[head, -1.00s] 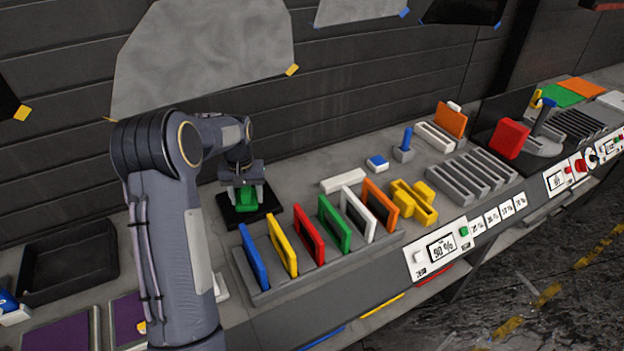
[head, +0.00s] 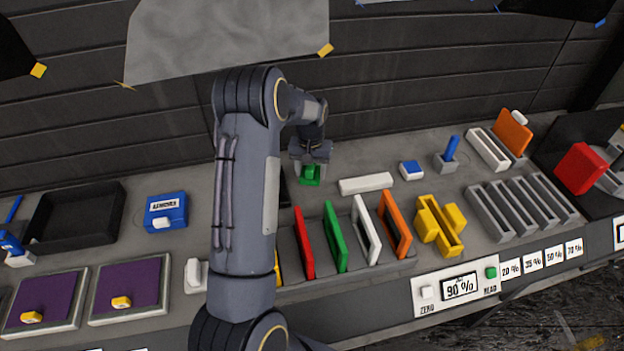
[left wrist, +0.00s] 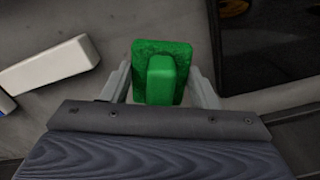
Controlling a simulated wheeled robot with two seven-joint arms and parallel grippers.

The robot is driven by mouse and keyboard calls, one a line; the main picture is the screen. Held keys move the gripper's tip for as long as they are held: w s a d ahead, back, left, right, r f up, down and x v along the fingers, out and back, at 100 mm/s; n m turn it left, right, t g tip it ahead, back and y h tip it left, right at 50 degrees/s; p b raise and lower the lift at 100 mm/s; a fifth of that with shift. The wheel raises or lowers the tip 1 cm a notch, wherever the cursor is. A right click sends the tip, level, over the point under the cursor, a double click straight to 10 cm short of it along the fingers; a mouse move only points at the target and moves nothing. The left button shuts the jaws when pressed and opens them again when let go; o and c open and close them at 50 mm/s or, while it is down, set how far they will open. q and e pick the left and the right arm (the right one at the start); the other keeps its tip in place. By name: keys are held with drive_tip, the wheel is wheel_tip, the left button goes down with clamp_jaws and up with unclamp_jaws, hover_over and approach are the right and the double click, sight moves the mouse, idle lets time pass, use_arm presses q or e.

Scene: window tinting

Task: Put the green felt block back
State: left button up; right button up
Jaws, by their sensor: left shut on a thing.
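The green felt block (head: 311,180) is held in my left gripper (head: 311,172), near the back of the bench by the wall. In the left wrist view the block (left wrist: 160,72) has a raised green grip, and the two pale fingers (left wrist: 162,85) close on it from both sides. I cannot tell whether the block touches the bench. A dark square pad (left wrist: 270,45) lies to the right in the left wrist view, apart from the block; my arm hides most of it in the head view. My right gripper is not in view.
A white bar (head: 366,184) lies right of the block. A rack (head: 350,272) of coloured frames stands in front. A blue-and-white block (head: 411,170) and yellow holder (head: 440,225) stand further right. A black tray (head: 75,215) and blue box (head: 166,212) are at left.

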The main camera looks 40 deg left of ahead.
sight(311, 180)
use_arm(q)
wheel_tip(311, 180, down, 3)
drive_tip(key=shift+f, duration=0.5)
drive_tip(key=shift+f+b, duration=0.15)
drive_tip(key=shift+b, duration=0.25)
drive_tip(key=o, duration=1)
drive_tip(key=shift+c, duration=0.2)
